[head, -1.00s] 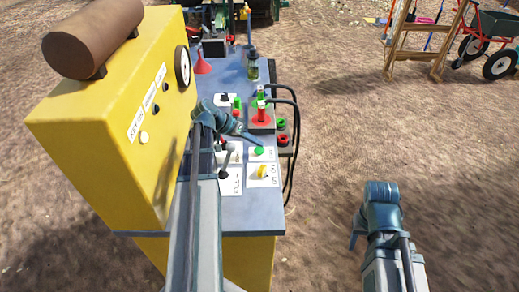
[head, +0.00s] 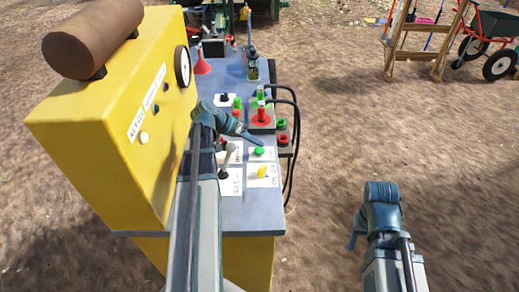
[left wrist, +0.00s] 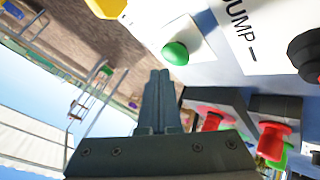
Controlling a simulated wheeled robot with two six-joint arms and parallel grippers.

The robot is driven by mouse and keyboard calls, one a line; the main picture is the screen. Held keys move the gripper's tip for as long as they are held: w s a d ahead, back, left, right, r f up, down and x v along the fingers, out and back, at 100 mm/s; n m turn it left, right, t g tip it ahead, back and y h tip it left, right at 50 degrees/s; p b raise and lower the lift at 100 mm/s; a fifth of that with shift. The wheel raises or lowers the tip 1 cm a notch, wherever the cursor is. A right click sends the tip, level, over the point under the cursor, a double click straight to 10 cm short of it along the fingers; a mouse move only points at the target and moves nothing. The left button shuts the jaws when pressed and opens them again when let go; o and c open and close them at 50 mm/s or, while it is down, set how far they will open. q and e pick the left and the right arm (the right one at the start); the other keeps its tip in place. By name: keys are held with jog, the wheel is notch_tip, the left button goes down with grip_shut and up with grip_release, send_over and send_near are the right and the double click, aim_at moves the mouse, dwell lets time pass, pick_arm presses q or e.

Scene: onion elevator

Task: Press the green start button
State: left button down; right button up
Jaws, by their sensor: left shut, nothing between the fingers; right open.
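The green button (head: 259,150) is a small round dome on a white plate on the blue-grey bench top. It also shows large in the left wrist view (left wrist: 175,53), just beyond my fingertips. My left gripper (head: 260,142) is shut and empty, its tip near the button's far edge in the head view. In the left wrist view the closed fingers (left wrist: 160,74) point toward the button with a small gap in the picture; I cannot tell the depth. My right gripper (head: 355,241) is open over bare ground, well right of the bench.
A yellow knob (head: 262,171) sits nearer than the button, and a black-knobbed lever (head: 228,158) stands left of it. A red plug block (head: 262,118) with black cables lies behind. A tall yellow cabinet (head: 110,140) stands at the left.

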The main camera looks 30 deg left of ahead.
aim_at(256, 150)
pick_arm(q)
jog(key=shift+f, duration=0.1)
dwell(0.3)
jog(key=shift+f+b, duration=0.3)
jog(key=shift+b, duration=0.15)
jog(key=shift+f+b, duration=0.55)
jog(key=shift+f, duration=0.05)
dwell(0.6)
jog(key=shift+r, duration=0.1)
jog(key=shift+r+p, duration=0.95)
jog(key=shift+p, duration=0.05)
notch_tip(256, 150, up, 5)
jog(key=p, duration=0.5)
dwell(0.7)
